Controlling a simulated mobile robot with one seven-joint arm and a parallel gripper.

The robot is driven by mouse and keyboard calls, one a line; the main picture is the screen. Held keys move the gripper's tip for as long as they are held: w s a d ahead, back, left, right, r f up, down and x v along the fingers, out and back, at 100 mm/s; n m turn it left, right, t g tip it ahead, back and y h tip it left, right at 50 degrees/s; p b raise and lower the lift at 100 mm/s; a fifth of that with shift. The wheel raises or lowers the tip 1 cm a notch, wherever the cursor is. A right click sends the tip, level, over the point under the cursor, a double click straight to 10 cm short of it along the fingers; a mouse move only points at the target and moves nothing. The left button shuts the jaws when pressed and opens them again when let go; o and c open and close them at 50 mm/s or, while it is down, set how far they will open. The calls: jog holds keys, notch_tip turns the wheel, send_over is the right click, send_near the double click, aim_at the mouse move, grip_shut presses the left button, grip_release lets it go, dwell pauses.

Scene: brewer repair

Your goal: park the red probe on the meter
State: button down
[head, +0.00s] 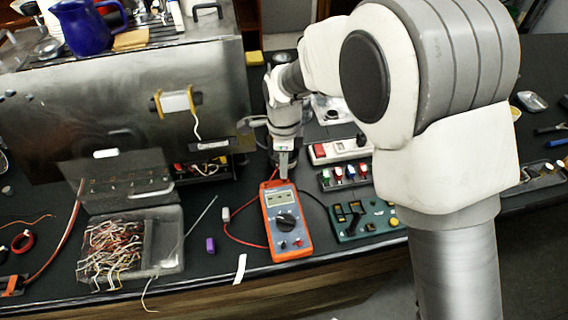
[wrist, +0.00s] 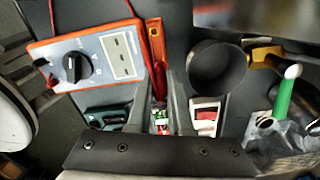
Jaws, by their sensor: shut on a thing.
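The orange multimeter (head: 268,222) with a grey face and dark dial lies on the black bench in the head view. In the wrist view the meter (wrist: 62,48) is at upper left. My gripper (head: 284,168) points down at the meter's top end. In the wrist view my gripper (wrist: 163,88) is shut on the red probe (wrist: 156,45), which lies along the meter's top edge. Whether the probe touches the meter or rests in a holder, I cannot tell. A red lead (head: 232,238) loops left of the meter.
A green board (head: 378,222) and a switch block (head: 345,176) stand right of the meter. A power strip (head: 340,150) is behind them. A dark cup (wrist: 216,68) is close to my gripper. Left are a purple block (head: 210,244) and a clear bin of wires (head: 172,250).

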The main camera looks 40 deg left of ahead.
jog(key=shift+f+b, duration=0.5)
jog(key=shift+f, duration=0.1)
dwell(1.3)
jog(key=c, duration=0.8)
grip_release()
jog(key=shift+o, duration=0.2)
jog(key=shift+r, duration=0.1)
notch_tip(320, 180, up, 17)
jog(key=shift+r, duration=0.15)
